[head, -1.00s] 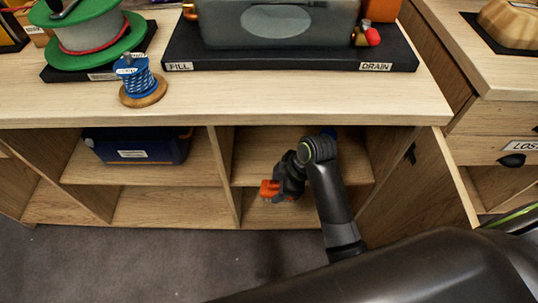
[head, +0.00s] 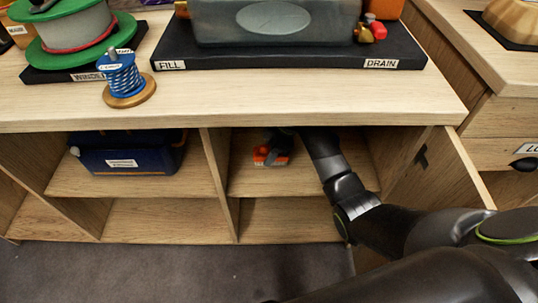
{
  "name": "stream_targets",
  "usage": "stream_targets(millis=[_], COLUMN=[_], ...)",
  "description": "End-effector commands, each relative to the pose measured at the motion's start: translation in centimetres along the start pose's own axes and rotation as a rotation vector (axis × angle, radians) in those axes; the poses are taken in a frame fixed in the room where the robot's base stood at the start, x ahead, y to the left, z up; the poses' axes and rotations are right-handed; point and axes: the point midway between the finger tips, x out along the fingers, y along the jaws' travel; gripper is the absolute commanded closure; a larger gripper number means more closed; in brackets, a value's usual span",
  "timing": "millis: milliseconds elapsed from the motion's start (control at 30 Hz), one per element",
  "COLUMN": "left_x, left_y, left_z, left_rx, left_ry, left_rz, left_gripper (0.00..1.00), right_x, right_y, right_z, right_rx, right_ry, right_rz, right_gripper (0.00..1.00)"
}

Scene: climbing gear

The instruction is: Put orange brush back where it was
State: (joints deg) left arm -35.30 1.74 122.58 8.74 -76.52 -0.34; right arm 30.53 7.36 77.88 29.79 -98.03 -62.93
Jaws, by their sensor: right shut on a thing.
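The orange brush (head: 270,159) is in the upper right compartment of the open cabinet, just above its shelf board (head: 290,180). I cannot tell whether it touches the board. My right gripper (head: 276,143) is shut on the brush. The gripper is partly hidden under the counter edge, and my right arm reaches in from the right. My left gripper does not show.
A blue box (head: 130,158) sits in the upper left compartment. An upright divider (head: 217,165) stands left of the brush. An open door (head: 435,180) is on the right. The counter (head: 230,105) overhangs the opening and bears spools and a tank (head: 275,22).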

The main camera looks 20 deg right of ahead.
Motion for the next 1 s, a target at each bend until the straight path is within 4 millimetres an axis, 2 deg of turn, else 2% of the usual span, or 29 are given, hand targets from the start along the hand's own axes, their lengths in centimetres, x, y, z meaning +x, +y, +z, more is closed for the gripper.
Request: stream_targets(millis=[100, 233, 367, 533, 900, 933, 1000], left_x=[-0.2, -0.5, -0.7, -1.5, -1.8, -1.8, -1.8], left_y=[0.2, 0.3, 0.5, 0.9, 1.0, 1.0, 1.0], left_z=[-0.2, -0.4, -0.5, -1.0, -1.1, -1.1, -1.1], left_rx=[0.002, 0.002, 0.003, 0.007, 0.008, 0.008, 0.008], left_ry=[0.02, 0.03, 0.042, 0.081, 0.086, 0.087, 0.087], left_rz=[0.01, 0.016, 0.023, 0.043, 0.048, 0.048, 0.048], left_gripper=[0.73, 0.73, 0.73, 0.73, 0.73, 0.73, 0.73], right_x=[0.2, 0.1, 1.0, 3.3, 3.6, 3.6, 3.6], right_y=[1.6, 2.3, 2.3, 2.3, 2.3, 2.3, 2.3], right_z=[-0.1, -0.2, 0.2, 1.1, 1.3, 1.3, 1.3], right_rx=[-0.002, -0.001, 0.0, 0.0, -0.001, 0.0, -0.001], right_ry=[-0.001, 0.0, -0.001, -0.001, -0.001, -0.001, -0.001], right_rz=[0.0, 0.0, -0.002, -0.002, -0.001, -0.001, -0.001], right_gripper=[0.76, 0.76, 0.76, 0.76, 0.76, 0.54, 0.44])
